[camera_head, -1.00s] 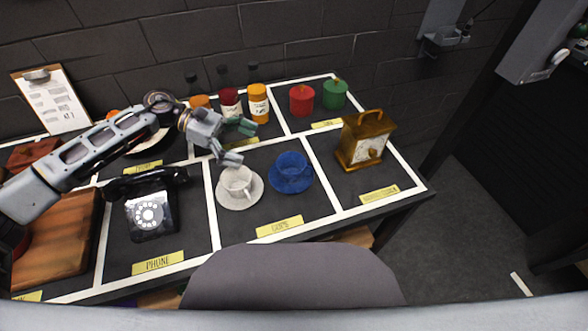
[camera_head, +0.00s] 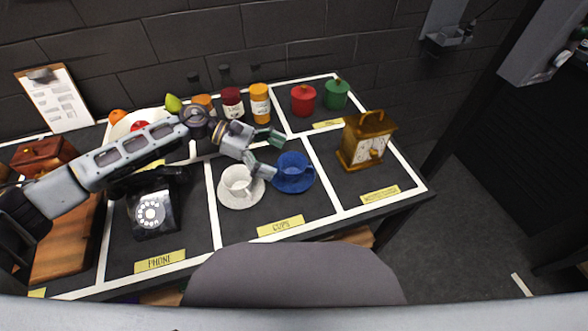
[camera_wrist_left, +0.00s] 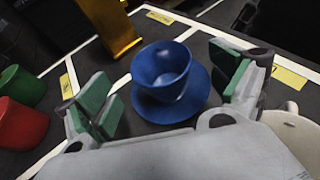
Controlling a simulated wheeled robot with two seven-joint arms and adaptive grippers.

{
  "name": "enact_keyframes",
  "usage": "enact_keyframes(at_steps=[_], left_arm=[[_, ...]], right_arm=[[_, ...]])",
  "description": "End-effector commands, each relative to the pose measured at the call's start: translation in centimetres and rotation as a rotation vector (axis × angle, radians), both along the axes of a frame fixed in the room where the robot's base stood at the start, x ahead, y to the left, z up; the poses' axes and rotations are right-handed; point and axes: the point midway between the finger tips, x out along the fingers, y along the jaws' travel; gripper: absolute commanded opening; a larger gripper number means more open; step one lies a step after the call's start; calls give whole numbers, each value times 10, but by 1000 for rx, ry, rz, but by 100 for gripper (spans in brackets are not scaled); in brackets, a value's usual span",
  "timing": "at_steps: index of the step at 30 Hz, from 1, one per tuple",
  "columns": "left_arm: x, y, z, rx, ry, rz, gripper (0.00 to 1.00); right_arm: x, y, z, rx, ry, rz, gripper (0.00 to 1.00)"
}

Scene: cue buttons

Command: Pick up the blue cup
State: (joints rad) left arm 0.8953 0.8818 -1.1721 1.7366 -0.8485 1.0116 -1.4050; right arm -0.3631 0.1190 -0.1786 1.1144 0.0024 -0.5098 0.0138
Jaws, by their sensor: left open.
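The blue cup (camera_head: 291,166) stands upright on its blue saucer (camera_head: 297,187) in the cups section of the table. My left gripper (camera_head: 272,153) is open and empty, just left of the blue cup in the head view, partly above the white cup. In the left wrist view the blue cup (camera_wrist_left: 161,71) lies ahead, between and beyond the two green-padded fingers (camera_wrist_left: 165,95). I see no contact with the cup. The right gripper does not show.
A white cup (camera_head: 236,180) on a white saucer stands left of the blue cup. A gold clock (camera_head: 366,143) stands to the right. A black phone (camera_head: 152,211) is at the left.

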Motion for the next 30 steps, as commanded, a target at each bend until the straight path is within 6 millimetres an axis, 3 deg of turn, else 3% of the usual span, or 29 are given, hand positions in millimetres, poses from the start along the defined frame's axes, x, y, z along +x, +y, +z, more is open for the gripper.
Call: enact_keyframes(at_steps=[14,30], left_arm=[[-1,-6,-2,-1,1,-1,93],[-10,-50,-20,-1,-2,-1,93]], right_arm=[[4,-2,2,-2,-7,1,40],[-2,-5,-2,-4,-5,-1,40]])
